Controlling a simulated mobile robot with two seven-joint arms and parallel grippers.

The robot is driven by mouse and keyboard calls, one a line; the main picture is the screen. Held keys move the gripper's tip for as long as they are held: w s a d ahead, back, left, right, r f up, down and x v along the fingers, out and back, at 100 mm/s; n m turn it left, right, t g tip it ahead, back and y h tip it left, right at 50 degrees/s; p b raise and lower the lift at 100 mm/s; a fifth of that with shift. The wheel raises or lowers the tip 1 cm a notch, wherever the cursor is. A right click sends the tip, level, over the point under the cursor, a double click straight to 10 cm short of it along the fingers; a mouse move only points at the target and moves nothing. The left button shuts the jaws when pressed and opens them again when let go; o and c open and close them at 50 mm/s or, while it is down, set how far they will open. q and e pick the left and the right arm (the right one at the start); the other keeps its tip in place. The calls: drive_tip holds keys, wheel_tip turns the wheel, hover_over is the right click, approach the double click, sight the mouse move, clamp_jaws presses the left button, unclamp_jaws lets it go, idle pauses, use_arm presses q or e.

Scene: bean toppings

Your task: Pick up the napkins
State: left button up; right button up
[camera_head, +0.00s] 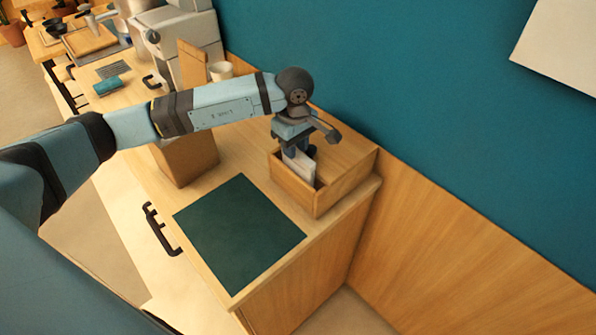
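The white napkins (298,166) stand upright in the front slot of a wooden box (291,185) at the right end of the counter. My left gripper (301,150) points down into the box, right at the top of the napkins. Its fingertips are small and partly hidden by the napkins and the gripper body, so I cannot tell whether they are closed on them. My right gripper is not in view.
A dark green mat (238,232) lies flat and empty on the counter in front of the box. A brown paper bag (186,158) stands under my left forearm. A white cup (221,71) and a coffee machine (184,38) are behind. A teal wall rises at right.

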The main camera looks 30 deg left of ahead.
use_arm(q)
wheel_tip(320, 180, down, 2)
drive_tip(key=shift+f, duration=0.25)
clamp_jaws()
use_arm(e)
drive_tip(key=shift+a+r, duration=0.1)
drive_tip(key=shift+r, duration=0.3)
use_arm(q)
drive_tip(key=shift+r, duration=0.1)
drive_tip(key=shift+r, duration=0.45)
wheel_tip(320, 180, up, 32)
drive_tip(key=p, duration=0.4)
drive_tip(key=shift+p, duration=0.35)
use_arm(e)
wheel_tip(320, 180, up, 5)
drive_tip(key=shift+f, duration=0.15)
